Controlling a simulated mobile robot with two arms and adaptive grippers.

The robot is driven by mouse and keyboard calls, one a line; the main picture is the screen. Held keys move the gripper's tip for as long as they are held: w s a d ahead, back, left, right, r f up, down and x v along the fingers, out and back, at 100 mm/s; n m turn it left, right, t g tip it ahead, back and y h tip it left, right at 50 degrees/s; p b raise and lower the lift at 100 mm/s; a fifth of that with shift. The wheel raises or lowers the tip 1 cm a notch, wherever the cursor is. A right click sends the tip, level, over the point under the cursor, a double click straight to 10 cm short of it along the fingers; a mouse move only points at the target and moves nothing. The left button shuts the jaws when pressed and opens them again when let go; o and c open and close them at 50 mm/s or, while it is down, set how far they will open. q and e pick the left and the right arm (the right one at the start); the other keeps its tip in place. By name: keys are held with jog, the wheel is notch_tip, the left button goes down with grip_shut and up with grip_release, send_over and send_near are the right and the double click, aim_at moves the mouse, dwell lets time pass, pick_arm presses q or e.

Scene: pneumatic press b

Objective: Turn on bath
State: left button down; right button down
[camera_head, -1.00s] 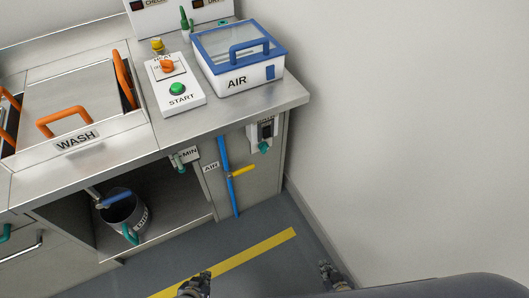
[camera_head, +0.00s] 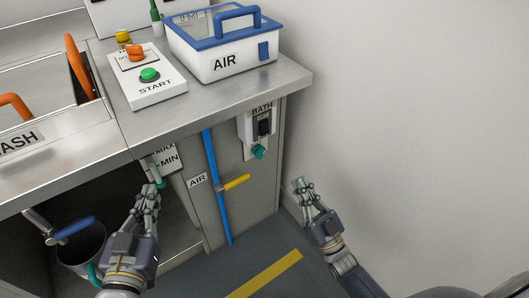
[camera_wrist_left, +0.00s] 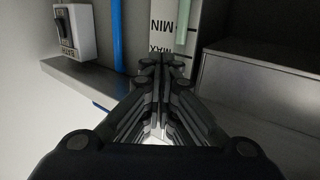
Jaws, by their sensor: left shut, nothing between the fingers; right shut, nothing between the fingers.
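The BATH switch box (camera_head: 258,132) is white with a dark rocker switch (camera_head: 264,126) and a teal knob below it. It is fixed on the cabinet's front panel under the counter's right end. It also shows at the upper left of the left wrist view (camera_wrist_left: 76,32), upside down. My left gripper (camera_head: 152,188) is shut and empty, in front of the MAX/MIN level gauge (camera_head: 167,161), left of the box. My right gripper (camera_head: 304,185) is shut and empty, below and right of the box, apart from it in the picture.
A blue pipe (camera_head: 211,170) with a yellow lever valve (camera_head: 234,183) runs down the panel between my grippers. The START box (camera_head: 150,92) and AIR box (camera_head: 222,65) stand on the counter. A bucket (camera_head: 80,250) sits lower left. A white wall (camera_head: 420,120) bounds the right.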

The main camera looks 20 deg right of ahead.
aim_at(265, 123)
pick_arm(q)
jog(key=shift+s+a+r+t, duration=0.15)
jog(key=shift+r, duration=0.45)
jog(key=shift+s+a+r+t, duration=0.1)
jog(key=shift+s+r+t, duration=0.05)
jog(key=shift+r, duration=0.4)
pick_arm(e)
jog(key=shift+s+a+r+t+y, duration=0.1)
jog(key=shift+a+r+t+y, duration=0.1)
jog(key=shift+r, duration=0.15)
jog(key=shift+s+a+r+t+y, duration=0.1)
jog(key=shift+r+y, duration=0.1)
jog(key=shift+r, duration=0.1)
jog(key=shift+w, duration=0.15)
